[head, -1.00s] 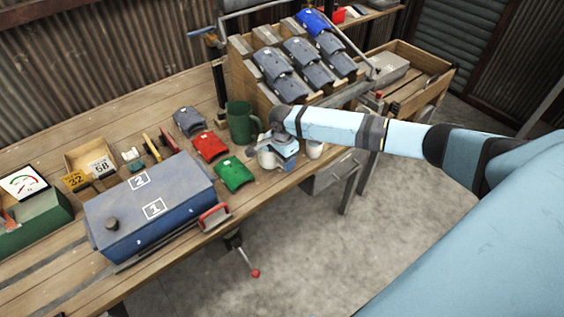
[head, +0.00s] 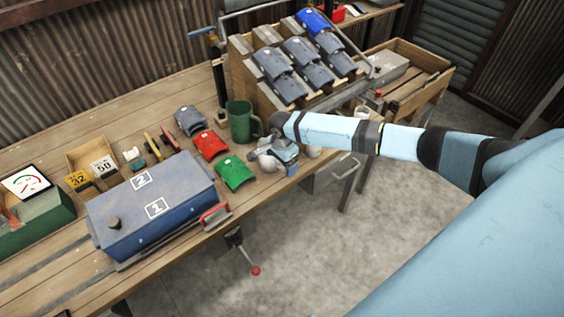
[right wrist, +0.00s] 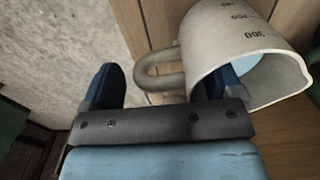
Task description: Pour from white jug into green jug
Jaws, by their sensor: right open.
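The green jug (head: 240,122) stands on the workbench beside the sloped rack. The white jug (head: 266,163) is close by, near the bench's front edge, and partly hidden by my right gripper (head: 282,157). In the right wrist view the white jug (right wrist: 232,45) shows its dark measuring marks, its rim and its looped handle. My right gripper (right wrist: 163,88) is open, with the handle reaching between its two dark blue fingers. My left gripper is out of view.
Red (head: 209,145) and green (head: 235,173) curved pieces lie left of the jugs. A blue box (head: 155,210) fills the bench's left front. The rack (head: 262,100) stands behind. A small pale object (head: 314,152) shows partly beneath my right arm.

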